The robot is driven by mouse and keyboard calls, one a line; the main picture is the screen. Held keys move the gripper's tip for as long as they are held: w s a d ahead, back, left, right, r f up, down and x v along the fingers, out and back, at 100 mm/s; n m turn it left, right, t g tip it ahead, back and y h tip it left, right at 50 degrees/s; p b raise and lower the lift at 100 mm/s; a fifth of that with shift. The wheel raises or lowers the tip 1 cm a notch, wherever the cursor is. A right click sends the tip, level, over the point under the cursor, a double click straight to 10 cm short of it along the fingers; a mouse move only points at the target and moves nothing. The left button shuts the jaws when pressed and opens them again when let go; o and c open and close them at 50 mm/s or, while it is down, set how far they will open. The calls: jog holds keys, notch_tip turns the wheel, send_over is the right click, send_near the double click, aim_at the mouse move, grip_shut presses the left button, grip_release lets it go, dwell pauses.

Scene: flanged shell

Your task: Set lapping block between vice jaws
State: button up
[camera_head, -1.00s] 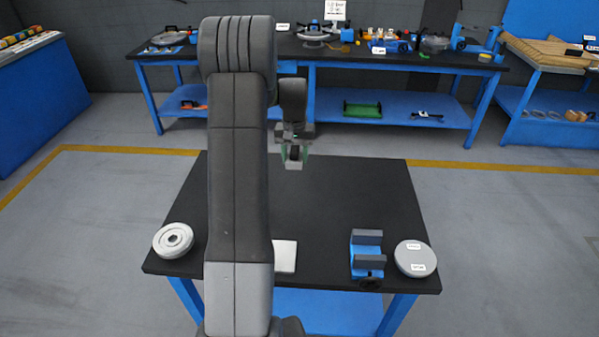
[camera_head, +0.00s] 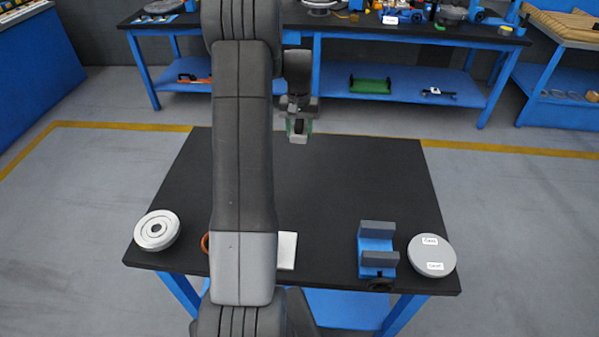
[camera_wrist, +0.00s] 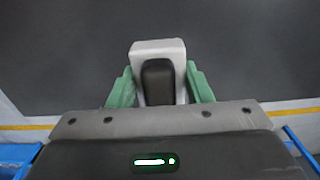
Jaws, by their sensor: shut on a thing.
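My gripper (camera_head: 299,128) hangs over the far part of the black table, its green fingers shut on a small light-grey block with a dark top. In the wrist view the block (camera_wrist: 176,47) sits between the green fingers, with its dark part facing the camera. I take it to be the lapping block; it also shows in the head view (camera_head: 299,139). The blue vice (camera_head: 377,258) stands at the table's front right, with two grey jaws and an open gap between them. Nothing shows in that gap.
A round grey disc with labels (camera_head: 432,256) stands right beside the vice. A pale ring-shaped flange (camera_head: 157,230) lies front left. A white plate (camera_head: 287,250) and part of an orange ring (camera_head: 205,243) show beside my arm. The black table's (camera_head: 350,180) middle is clear.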

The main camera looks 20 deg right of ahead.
aim_at(299, 168)
notch_tip(299, 168, down, 3)
jog(key=shift+f+b, duration=0.1)
jog(key=shift+b, duration=1.05)
notch_tip(299, 168, down, 10)
jog(key=shift+p, duration=0.6)
jog(key=shift+f, duration=0.25)
jog(key=o, duration=1)
jog(key=shift+r, duration=0.15)
